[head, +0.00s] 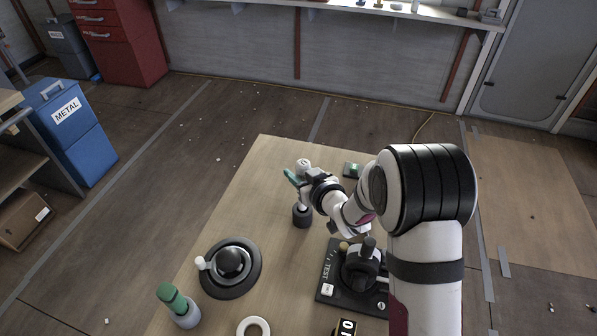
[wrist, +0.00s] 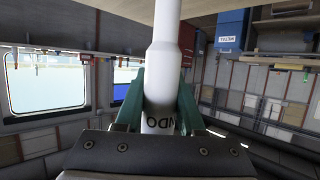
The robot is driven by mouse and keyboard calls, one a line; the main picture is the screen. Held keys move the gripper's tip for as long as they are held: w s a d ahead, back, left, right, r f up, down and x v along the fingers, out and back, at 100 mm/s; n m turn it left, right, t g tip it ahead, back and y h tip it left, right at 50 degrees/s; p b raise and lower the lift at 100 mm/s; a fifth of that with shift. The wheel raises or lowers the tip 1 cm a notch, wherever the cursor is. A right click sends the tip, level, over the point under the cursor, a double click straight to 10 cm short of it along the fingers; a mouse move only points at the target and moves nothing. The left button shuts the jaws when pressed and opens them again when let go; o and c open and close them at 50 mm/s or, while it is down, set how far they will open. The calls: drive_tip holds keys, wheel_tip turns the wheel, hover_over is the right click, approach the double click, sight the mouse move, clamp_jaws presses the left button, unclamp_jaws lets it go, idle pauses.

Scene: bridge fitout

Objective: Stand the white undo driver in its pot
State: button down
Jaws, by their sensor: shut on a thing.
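The white undo driver (wrist: 162,85) is in my gripper, between the green fingers in the wrist view, with dark letters on its thick part. In the head view its rounded white end (head: 303,163) shows above my gripper (head: 297,180), and it looks about upright. My gripper is shut on it. A dark round pot (head: 302,216) stands on the table directly below the driver in the head view. The driver's lower part meets the pot's top in the picture. I cannot tell whether it is inside the pot or just above it.
On the wooden table (head: 225,205) are a black round base with a dome (head: 231,263), a green-topped piece in a pale holder (head: 177,305), a white ring (head: 253,327), a TEST panel (head: 327,290) and a small green block (head: 352,170). The table left of the pot is clear.

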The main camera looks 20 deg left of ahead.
drive_tip(key=shift+f, duration=0.15)
drive_tip(key=shift+f, duration=2.35)
drive_tip(key=shift+c, duration=2.2)
unclamp_jaws()
drive_tip(key=shift+f, duration=0.1)
